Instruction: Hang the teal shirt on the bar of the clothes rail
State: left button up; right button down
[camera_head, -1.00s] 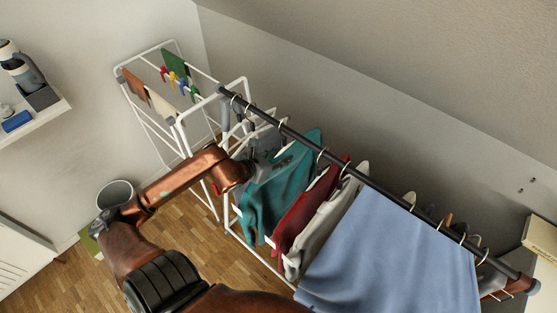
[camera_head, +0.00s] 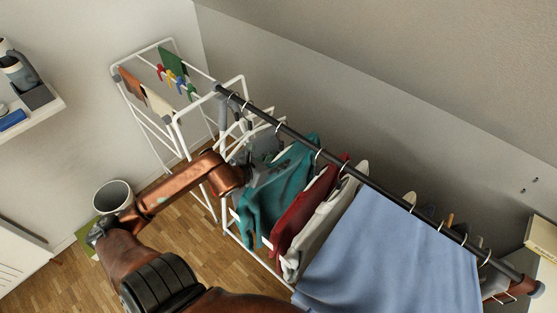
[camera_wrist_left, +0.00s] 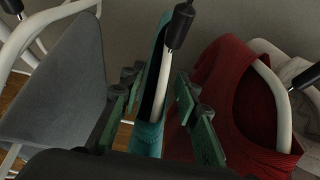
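The teal shirt (camera_head: 268,200) hangs on a white hanger below the dark bar (camera_head: 350,172) of the clothes rail, left of a red garment (camera_head: 302,212). A hook loops over the bar near the teal shirt, but I cannot tell for sure that it is this hanger's. My left gripper (camera_head: 246,178) is at the shirt's upper left side, partly hidden. In the left wrist view, its fingers (camera_wrist_left: 158,108) are apart, one on each side of the teal shirt (camera_wrist_left: 150,138) and its white hanger. A gap shows beside the left finger. My right gripper is out of view.
A grey garment (camera_wrist_left: 68,90) hangs close on the left. A pale garment (camera_head: 318,235) and a large blue cloth (camera_head: 385,255) hang to the right. A white drying rack (camera_head: 165,120) with small cloths and pegs stands behind left. A bin (camera_head: 113,197) stands on the floor.

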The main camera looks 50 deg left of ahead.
pick_arm(q)
jog(key=o, duration=0.5)
jog(key=shift+c, duration=0.2)
jog(key=shift+s, duration=0.15)
jog(key=v, duration=1.1)
jog(key=shift+s+d+r, duration=0.1)
jog(key=shift+s+r, duration=0.15)
jog(key=shift+s, duration=0.05)
